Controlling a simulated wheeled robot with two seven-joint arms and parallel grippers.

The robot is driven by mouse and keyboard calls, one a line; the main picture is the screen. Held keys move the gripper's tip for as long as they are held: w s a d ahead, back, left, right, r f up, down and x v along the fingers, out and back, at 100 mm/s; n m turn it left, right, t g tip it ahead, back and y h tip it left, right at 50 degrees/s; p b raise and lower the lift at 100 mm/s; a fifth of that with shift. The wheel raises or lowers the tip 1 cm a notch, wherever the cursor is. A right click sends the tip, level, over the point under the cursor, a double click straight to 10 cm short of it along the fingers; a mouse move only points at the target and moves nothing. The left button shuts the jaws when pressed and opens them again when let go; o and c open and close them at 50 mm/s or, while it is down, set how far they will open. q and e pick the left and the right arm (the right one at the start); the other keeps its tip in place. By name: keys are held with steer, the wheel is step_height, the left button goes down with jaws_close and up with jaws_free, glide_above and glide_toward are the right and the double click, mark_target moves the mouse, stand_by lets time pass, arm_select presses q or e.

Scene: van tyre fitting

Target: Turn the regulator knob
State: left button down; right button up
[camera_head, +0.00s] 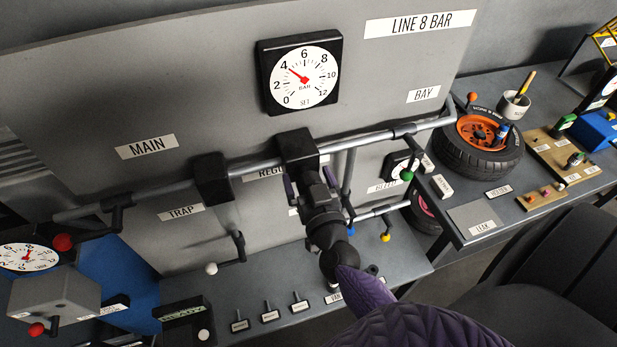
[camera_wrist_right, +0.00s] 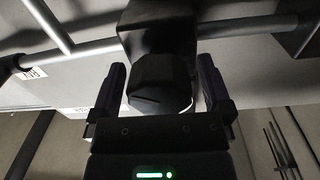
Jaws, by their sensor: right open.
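The regulator is a black block (camera_head: 297,145) on the grey pipe, above a partly covered "REGU..." label. Its knob (camera_wrist_right: 156,84) is a dark faceted cylinder below the block, with a thin mark across its face. In the head view the knob is hidden behind my gripper. My right gripper (camera_head: 308,188) reaches up to the regulator. In the right wrist view its two fingers (camera_wrist_right: 160,88) stand open, one on each side of the knob, with gaps visible. The set gauge (camera_head: 305,74) above has a red needle near 4 bar. My left gripper is not in view.
The pipe (camera_head: 260,166) runs across the board, with a black trap block (camera_head: 212,177) left of the regulator. A bench with small labelled levers (camera_head: 270,312) lies below. A tyre with an orange rim (camera_head: 478,140) lies on the right bench.

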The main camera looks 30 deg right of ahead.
steer(key=c, duration=1.2)
steer(key=shift+m, duration=0.3)
steer(key=m+p, duration=0.1)
steer(key=m, duration=0.2)
steer(key=shift+m, duration=0.4)
steer(key=m, duration=0.5)
steer(key=shift+d, duration=0.1)
steer(key=m, duration=0.5)
steer(key=shift+f+m+b, duration=0.15)
steer(key=shift+m+b, duration=0.15)
steer(key=shift+m+y+b, duration=0.3)
steer(key=shift+m+b, duration=0.05)
steer(key=shift+m, duration=1.85)
